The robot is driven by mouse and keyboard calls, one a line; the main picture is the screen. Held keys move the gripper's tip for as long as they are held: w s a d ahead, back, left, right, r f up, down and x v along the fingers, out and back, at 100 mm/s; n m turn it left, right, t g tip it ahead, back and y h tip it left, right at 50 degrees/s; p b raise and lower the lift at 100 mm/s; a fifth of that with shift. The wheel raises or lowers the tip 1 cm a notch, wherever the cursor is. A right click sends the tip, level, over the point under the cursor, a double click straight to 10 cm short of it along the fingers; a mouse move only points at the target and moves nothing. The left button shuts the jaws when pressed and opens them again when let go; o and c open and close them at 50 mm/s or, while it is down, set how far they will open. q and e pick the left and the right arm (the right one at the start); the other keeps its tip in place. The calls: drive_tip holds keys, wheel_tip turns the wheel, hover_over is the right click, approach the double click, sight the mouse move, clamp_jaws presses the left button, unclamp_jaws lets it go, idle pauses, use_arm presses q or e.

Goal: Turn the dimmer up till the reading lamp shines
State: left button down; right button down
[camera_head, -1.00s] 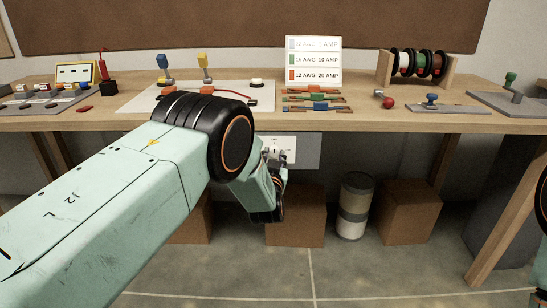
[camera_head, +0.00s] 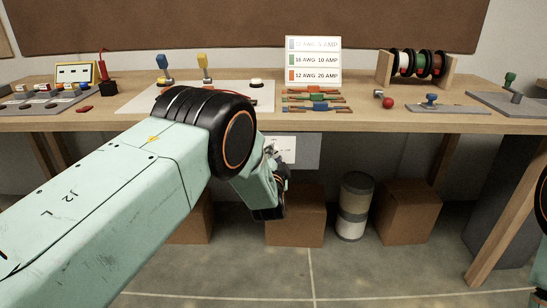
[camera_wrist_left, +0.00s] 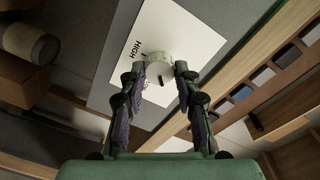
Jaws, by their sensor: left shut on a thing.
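The dimmer is a pale round knob (camera_wrist_left: 157,62) on a white plate (camera_wrist_left: 172,22) marked HIGH. In the left wrist view my left gripper (camera_wrist_left: 160,72) is shut on the knob, one finger on each side. A dark mark shows on the knob's near side. In the head view the plate (camera_head: 286,150) sits on a grey panel under the bench front; my left gripper (camera_head: 275,160) and wrist hide the knob. A small white round fitting (camera_head: 257,82) stands on the white board; I cannot tell whether it is the reading lamp. My right gripper is out of view.
The wooden bench (camera_head: 350,122) carries wire spools (camera_head: 420,64), a wire-gauge sign (camera_head: 313,62), a red ball-ended part (camera_head: 388,102) and yellow and blue fittings. Boxes (camera_head: 408,212) and a striped drum (camera_head: 354,208) stand on the floor beneath.

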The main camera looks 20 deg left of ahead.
use_arm(q)
drive_tip(key=m, duration=0.4)
drive_tip(key=shift+d+m+y, duration=0.1)
drive_tip(key=shift+m+y, duration=0.2)
drive_tip(key=shift+m, duration=1.6)
drive_tip(key=c, duration=1)
unclamp_jaws()
drive_tip(key=shift+o, duration=0.2)
drive_tip(key=v, duration=1.2)
